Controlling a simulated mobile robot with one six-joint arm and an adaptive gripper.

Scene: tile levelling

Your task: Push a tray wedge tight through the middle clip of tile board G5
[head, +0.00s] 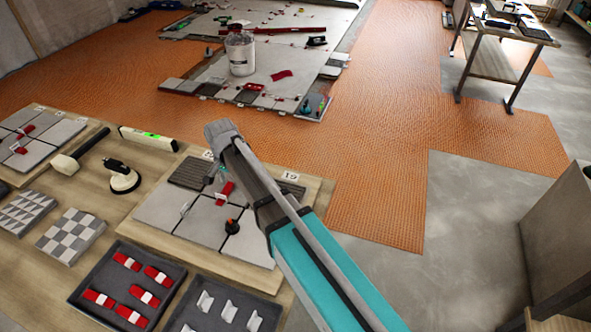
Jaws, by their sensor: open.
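A board with grey tiles (160,212) lies on the wooden bench, partly covered by my arm. The label (290,177) at its far right edge is too small to read surely. A red wedge (227,187) lies near the board's middle at a white clip (221,200); I cannot tell how tight it is. Another white clip (184,208) stands to its left, without a red wedge. My gripper (217,178) is mostly hidden behind my arm, low over the board's far side near the red wedge. It is open. The wedge tray (75,292) holds several red wedges at the front.
A clip tray (262,297) stands right of the wedge tray. A black-and-orange knob (232,226) stands on the board. A mallet (66,164), suction cup (124,181), level (148,138) and second tile board (30,150) are left. A bucket (240,55) stands on the floor tiles.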

